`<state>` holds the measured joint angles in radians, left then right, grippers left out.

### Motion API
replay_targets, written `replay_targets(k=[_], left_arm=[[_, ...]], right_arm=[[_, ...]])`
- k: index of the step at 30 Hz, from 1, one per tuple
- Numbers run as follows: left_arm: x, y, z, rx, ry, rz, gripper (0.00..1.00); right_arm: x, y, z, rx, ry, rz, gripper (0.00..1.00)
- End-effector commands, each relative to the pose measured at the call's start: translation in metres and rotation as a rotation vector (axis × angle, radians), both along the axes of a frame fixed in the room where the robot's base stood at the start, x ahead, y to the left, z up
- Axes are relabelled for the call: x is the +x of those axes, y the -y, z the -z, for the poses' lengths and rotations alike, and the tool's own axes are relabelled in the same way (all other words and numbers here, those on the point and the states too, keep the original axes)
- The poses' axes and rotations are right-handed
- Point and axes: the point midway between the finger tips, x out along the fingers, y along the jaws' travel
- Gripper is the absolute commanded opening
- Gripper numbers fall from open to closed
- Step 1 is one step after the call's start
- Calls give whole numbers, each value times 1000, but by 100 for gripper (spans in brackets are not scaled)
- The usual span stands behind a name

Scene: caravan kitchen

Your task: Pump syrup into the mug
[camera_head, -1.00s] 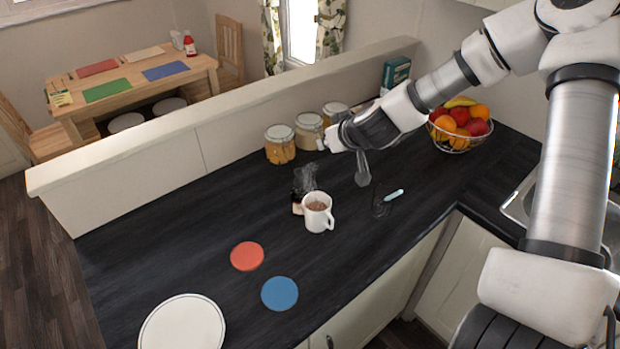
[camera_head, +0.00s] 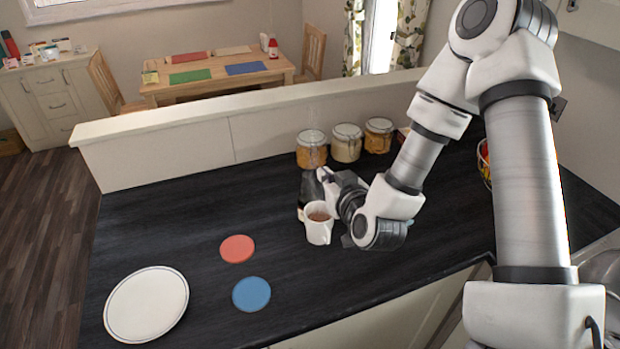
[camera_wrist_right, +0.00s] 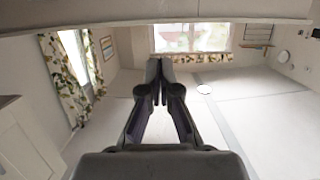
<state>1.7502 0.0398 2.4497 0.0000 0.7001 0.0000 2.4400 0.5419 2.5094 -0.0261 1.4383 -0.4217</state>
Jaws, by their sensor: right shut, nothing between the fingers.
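The white mug (camera_head: 318,233) stands upright on the dark counter, with brown liquid inside. A dark bottle (camera_head: 309,188) with a pale label low on its side stands just behind the mug, slightly left, partly hidden; its pump is not clearly visible. My right gripper (camera_head: 324,176) is at the bottle's upper right, behind and above the mug; I cannot tell whether it touches the bottle. In the right wrist view its fingers (camera_wrist_right: 158,82) are together and empty; neither mug nor bottle shows there. My left gripper is out of view.
Several lidded jars, including a front left one (camera_head: 312,150), stand along the low wall behind. A red coaster (camera_head: 237,249), a blue coaster (camera_head: 251,294) and a white plate (camera_head: 146,304) lie to the left. The fruit bowl (camera_head: 485,165) is mostly hidden by my arm.

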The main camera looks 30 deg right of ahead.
Motion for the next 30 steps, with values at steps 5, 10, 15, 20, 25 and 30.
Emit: replay_targets(k=[5, 10, 15, 20, 25, 30], left_arm=[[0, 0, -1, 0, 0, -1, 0], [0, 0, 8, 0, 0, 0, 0], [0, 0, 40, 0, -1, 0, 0], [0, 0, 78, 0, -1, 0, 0], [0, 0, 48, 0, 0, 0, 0], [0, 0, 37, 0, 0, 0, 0]], right_arm=[[0, 0, -1, 0, 0, 1, 0], [3, 1, 2, -1, 3, 3, 0], [13, 4, 12, -5, 6, 4, 0], [25, 7, 16, 0, 8, 2, 0], [62, 16, 11, -4, -1, 3, 0], [97, 24, 20, -4, -1, 2, 0]])
